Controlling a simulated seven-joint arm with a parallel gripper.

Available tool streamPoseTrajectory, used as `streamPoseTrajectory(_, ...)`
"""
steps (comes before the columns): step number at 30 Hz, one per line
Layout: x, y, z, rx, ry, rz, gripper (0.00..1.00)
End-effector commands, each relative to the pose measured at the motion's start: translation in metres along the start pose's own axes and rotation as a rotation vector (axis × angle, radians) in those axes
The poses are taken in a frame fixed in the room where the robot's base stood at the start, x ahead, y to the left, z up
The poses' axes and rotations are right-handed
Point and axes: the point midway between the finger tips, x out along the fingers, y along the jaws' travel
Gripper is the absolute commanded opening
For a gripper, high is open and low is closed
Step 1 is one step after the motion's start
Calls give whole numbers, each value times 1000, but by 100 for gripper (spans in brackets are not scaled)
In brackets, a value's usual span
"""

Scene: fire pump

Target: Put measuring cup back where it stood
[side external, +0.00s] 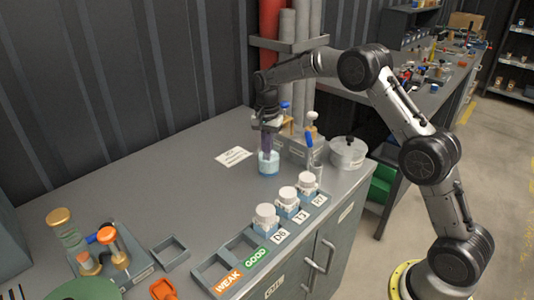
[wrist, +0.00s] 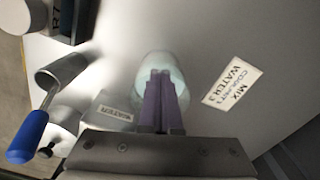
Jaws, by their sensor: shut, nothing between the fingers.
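A small cup with a blue handle (side external: 309,140), which looks like the measuring cup, stands right of my gripper near the counter's right end. In the wrist view the cup (wrist: 62,69) is a grey cylinder at left, its handle (wrist: 27,137) toward the lower left. My gripper (side external: 267,151) points down, its purple fingers (wrist: 160,76) shut with nothing between them. It is over a clear beaker with light blue contents (side external: 268,166). The beaker (wrist: 147,65) is partly hidden behind the fingers; whether the tips are inside its rim is unclear.
White-capped jars (side external: 288,197) stand in a labelled rack along the front edge, with empty slots (side external: 213,270) by WEAK and GOOD. A lidded pot (side external: 347,152) stands at right. A white label (side external: 233,156) lies left of the beaker. The counter's middle (side external: 170,200) is clear.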

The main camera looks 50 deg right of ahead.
Motion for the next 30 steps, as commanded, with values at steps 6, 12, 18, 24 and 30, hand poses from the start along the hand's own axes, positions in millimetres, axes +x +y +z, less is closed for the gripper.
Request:
streamPoseTrajectory(6, 6, 0, 0, 0, 0, -1, 0)
streamPoseTrajectory(12, 5, 0, 0, 0, 0, -1, 0)
streamPoseTrajectory(18, 4, 0, 22, -5, 0, 0, 0)
streamPoseTrajectory(24, 4, 0, 81, -7, 0, -1, 0)
streamPoseTrajectory(30, 5, 0, 137, -6, 0, -1, 0)
